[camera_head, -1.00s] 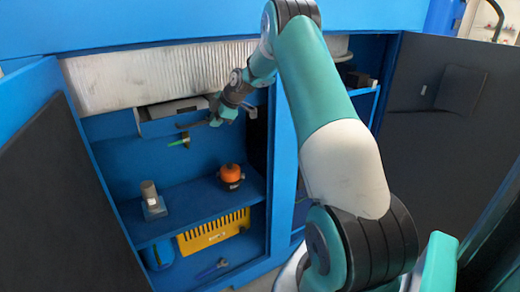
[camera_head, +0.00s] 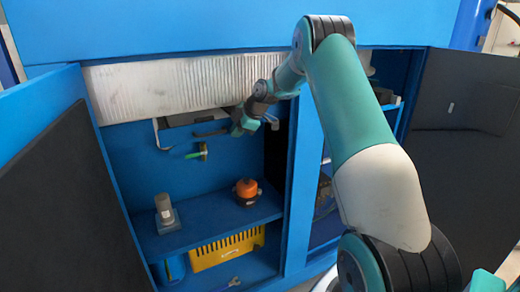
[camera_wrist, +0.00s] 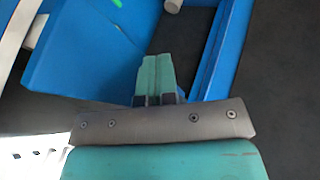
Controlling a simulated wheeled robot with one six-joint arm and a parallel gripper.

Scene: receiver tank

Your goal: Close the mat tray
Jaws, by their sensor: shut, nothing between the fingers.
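The mat tray (camera_head: 192,118), a grey tray with a pale left edge, sits under the ribbed pale panel at the top of the left cabinet bay. It appears to stick out somewhat from the cabinet; how far is hard to tell. My gripper (camera_head: 240,125) is beside the tray's right end, and I cannot tell whether it touches it. In the wrist view the teal fingers (camera_wrist: 155,77) are together with nothing between them. The tray cannot be made out with certainty there. My wrist hides part of the bay behind it.
A green-tipped handle (camera_head: 197,154) hangs below the tray. The shelf holds an orange-and-black object (camera_head: 246,190) and a grey cylinder on a base (camera_head: 165,210). A yellow crate (camera_head: 226,249) sits below. Open doors flank the bay, left (camera_head: 62,205) and right (camera_head: 470,130).

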